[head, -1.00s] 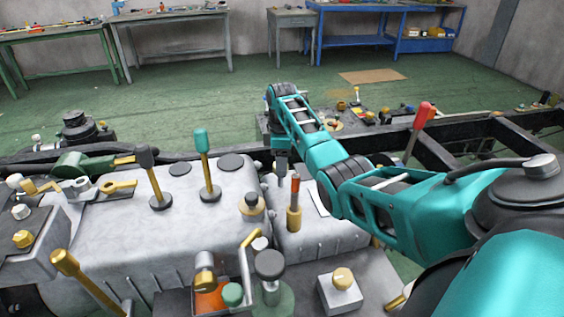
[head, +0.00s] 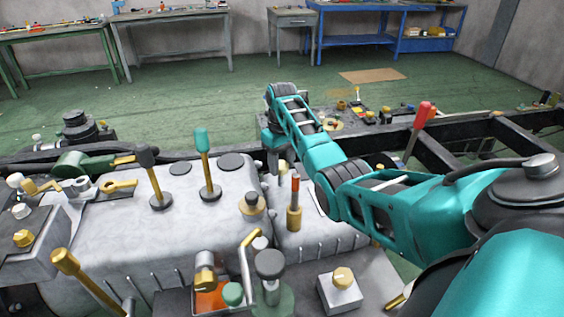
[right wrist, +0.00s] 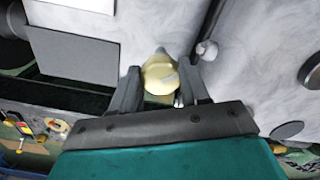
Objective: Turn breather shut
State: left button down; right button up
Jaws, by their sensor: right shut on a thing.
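In the right wrist view a round, pale brass knob (right wrist: 160,76), which I take to be the breather, stands on a light grey casting. My right gripper (right wrist: 160,88) has one dark finger on each side of it and is shut on it. A pale pointer-like part shows beyond the knob's far side. In the head view my right gripper (head: 277,165) points down at the far edge of the grey housing (head: 110,225). The knob is hidden there behind the gripper. My left gripper is not in view.
Upright levers with dark (head: 147,158), green (head: 202,140) and red (head: 423,115) grips stand around. An orange-tipped brass stem (head: 294,205) is close to my right arm. The black chassis rail (head: 400,135) runs behind; benches stand far back.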

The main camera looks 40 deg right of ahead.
jog(key=m, duration=0.4)
jog(key=shift+m, duration=0.3)
jog(key=shift+w+a+m, duration=0.1)
jog(key=shift+m, duration=1.5)
jog(key=o, duration=1.1)
jog(key=shift+c, duration=0.2)
